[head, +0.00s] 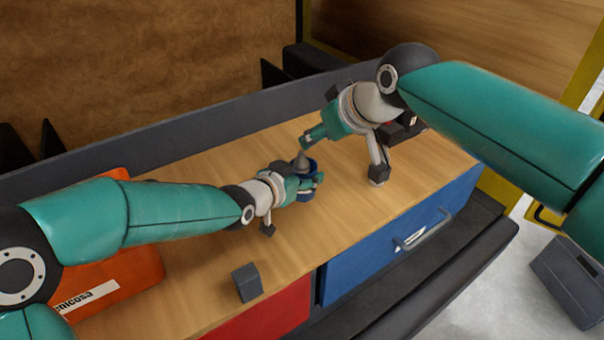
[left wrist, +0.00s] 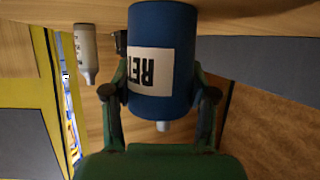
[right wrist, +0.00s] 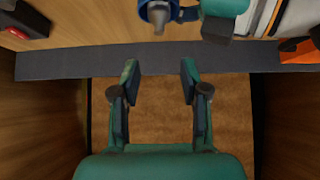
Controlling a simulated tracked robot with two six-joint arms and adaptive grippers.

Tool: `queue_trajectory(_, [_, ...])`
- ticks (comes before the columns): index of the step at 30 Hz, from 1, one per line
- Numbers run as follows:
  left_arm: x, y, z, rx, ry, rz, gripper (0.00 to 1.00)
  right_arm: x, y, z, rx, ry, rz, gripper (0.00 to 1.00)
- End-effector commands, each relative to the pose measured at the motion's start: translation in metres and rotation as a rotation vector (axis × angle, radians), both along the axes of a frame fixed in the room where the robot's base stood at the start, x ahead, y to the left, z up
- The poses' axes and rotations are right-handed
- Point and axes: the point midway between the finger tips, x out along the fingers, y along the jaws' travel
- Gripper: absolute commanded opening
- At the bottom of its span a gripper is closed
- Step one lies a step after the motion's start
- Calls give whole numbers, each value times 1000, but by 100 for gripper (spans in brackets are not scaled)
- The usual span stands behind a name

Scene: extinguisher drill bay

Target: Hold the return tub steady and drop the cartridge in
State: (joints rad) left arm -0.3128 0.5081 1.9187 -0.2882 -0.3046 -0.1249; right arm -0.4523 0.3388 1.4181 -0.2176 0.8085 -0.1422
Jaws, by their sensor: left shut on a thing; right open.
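The blue return tub (head: 309,165) stands on the wooden bench, and my left gripper (head: 306,184) is shut on its sides. In the left wrist view the tub (left wrist: 165,25) appears upside down between the fingers, with part of its lettered white label showing. A grey cartridge (head: 301,161) with a narrow tip sticks up out of the tub's mouth; its lower part is hidden inside. The cartridge's tip (right wrist: 158,24) also shows in the right wrist view. My right gripper (head: 309,138) is open just above and behind the tub; its fingers (right wrist: 157,80) are empty.
An orange case (head: 145,265) lies at the bench's left and a dark block (head: 246,283) near its front edge. A dark box with a red button (right wrist: 30,22) is at the right. A light grey tapered cylinder (left wrist: 86,50) appears beside the tub in the left wrist view.

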Motion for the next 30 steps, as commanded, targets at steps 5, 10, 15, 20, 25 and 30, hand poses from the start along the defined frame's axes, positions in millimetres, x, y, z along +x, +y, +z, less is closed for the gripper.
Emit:
queue_trajectory(5, [0, 0, 0, 1, -1, 0, 16, -18, -12, 24, 3, -5, -1, 45])
queue_trajectory(10, [0, 0, 0, 1, -1, 0, 16, -38, -25, 50, 4, -6, 0, 45])
queue_trajectory(15, [0, 0, 0, 0, -1, 0, 16, -53, -35, 70, 3, -4, 0, 45])
queue_trajectory(20, [0, 0, 0, -1, -1, 0, 16, -61, -40, 79, 2, -2, 0, 45])
queue_trajectory(25, [0, 0, 0, 0, -1, 1, 16, -62, -41, 80, 1, -2, 0, 45])
queue_trajectory(30, [0, 0, 0, 1, -2, 1, 67, -62, -41, 80, 1, -2, 0, 45])
